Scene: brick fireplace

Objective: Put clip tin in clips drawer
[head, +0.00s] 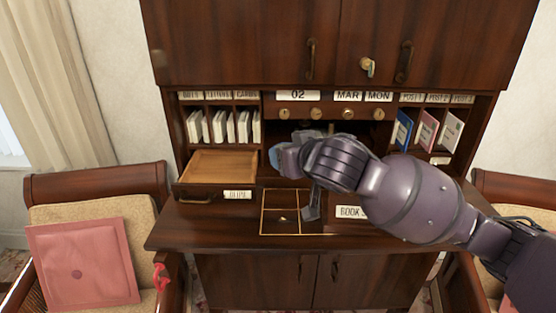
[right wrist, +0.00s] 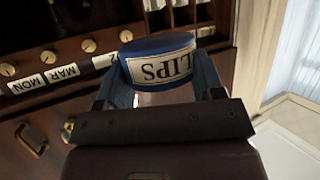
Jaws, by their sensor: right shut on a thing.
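The clip tin (right wrist: 160,50) is round and blue, with a white label showing "LIPS" upside down in the right wrist view. My right gripper (right wrist: 158,85) is shut on it, one finger on each side. In the head view my right gripper (head: 283,155) is above the desk, just right of the open drawer, and mostly hides the tin. The open drawer (head: 222,164) is light wood inside and looks empty. Its front carries a small white label (head: 238,194) that seems to read "CLIPS". My left gripper is not in view.
Pigeonholes with envelopes (head: 222,126) stand behind the drawer, and upright cards (head: 427,130) stand at right. A gold-lined square (head: 280,212) marks the desktop (head: 190,232). Chairs flank the desk; a pink cushion (head: 82,262) lies on the left one.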

